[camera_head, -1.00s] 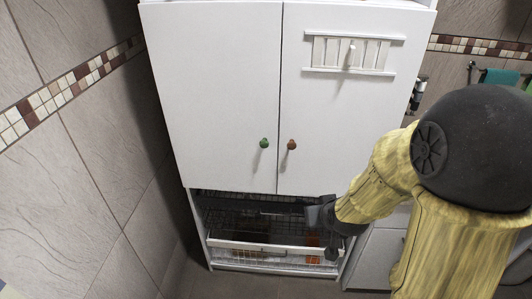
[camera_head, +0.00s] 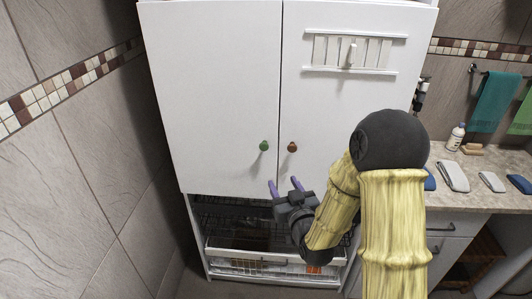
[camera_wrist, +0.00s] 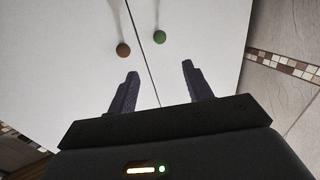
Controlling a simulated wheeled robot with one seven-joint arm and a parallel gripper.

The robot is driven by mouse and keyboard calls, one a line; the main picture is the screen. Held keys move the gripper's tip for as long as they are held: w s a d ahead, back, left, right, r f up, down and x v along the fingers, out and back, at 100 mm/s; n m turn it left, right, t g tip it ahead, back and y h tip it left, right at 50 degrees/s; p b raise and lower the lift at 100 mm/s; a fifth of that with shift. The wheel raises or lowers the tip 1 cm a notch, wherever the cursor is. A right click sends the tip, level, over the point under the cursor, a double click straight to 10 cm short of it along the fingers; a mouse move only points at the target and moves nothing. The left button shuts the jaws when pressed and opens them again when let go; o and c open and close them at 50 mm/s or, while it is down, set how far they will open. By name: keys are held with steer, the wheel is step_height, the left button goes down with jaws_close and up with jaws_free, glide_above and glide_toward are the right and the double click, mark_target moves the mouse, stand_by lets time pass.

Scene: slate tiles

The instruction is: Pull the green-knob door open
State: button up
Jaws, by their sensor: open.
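The green knob (camera_head: 264,145) is on the left white door (camera_head: 215,80) of the cabinet, near its inner edge. Both doors look shut, with a thin seam between them. A brown knob (camera_head: 292,147) is on the right door (camera_head: 345,115). My gripper (camera_head: 284,184) is open and empty, below the two knobs, with its fingers pointing up. In the wrist view the green knob (camera_wrist: 159,37) lies beyond and between the fingertips (camera_wrist: 160,70), and the brown knob (camera_wrist: 123,50) is beyond the left finger. The gripper touches neither knob.
A slatted white rack (camera_head: 349,53) is on the right door. Below the doors is an open bay with a wire basket (camera_head: 260,265). A tiled wall (camera_head: 75,150) stands close on the left. A counter (camera_head: 475,180) with small items is at the right.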

mark_target(265, 149)
steer(key=p+x, duration=0.5)
steer(key=x, duration=1.2)
steer(key=shift+w, duration=0.15)
steer(key=shift+c, duration=0.4)
jaws_close()
